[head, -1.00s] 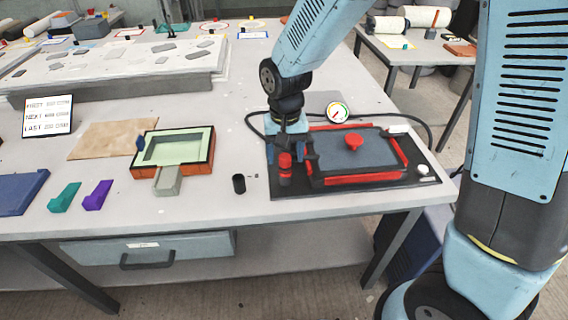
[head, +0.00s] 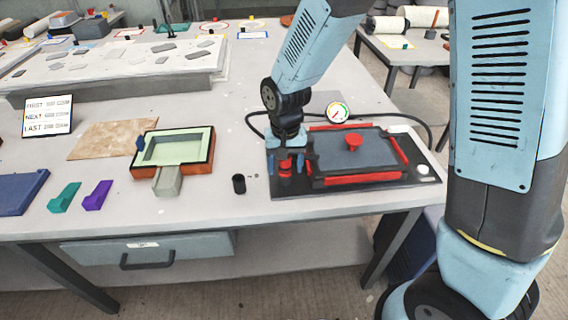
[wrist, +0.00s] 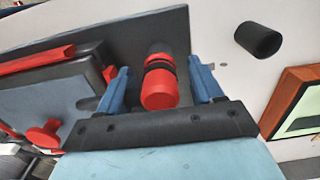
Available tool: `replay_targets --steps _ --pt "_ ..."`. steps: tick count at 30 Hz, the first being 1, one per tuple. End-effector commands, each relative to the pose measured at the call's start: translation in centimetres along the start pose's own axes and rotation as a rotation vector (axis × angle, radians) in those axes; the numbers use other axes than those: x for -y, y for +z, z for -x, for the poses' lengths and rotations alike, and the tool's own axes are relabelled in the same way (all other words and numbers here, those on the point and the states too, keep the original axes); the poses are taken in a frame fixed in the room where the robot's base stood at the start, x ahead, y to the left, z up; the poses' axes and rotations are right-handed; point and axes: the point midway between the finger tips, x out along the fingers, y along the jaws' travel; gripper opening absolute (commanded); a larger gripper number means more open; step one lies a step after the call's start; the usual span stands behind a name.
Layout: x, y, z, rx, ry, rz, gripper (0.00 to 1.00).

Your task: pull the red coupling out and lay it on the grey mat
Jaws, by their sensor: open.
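The red coupling (head: 286,169) stands at the left front of the dark board (head: 300,189). My arm hides much of it in the head view. In the wrist view the coupling (wrist: 159,90) is a red cylinder with a black band. My gripper (head: 285,164) is over it, pointing down. Its blue fingers, seen in the wrist view (wrist: 160,84), are open on either side of the coupling, with a gap at each side. A flat grey patch (head: 322,99) lies behind the board, partly hidden; it looks like the grey mat.
A grey mould lid with red bars and a red knob (head: 353,142) is close to the right of my gripper. A gauge (head: 338,112) and a black hose (head: 432,132) are behind. A black cup (head: 239,184) and an orange-framed mould (head: 200,168) stand left.

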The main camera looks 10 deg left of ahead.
Motion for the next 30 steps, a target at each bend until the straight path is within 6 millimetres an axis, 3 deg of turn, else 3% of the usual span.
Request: replay_targets --steps 20,30 --pt "0.05 0.02 0.01 0.000 0.000 0.001 0.65" --pt "0.05 0.02 0.01 0.000 0.000 0.001 0.32"
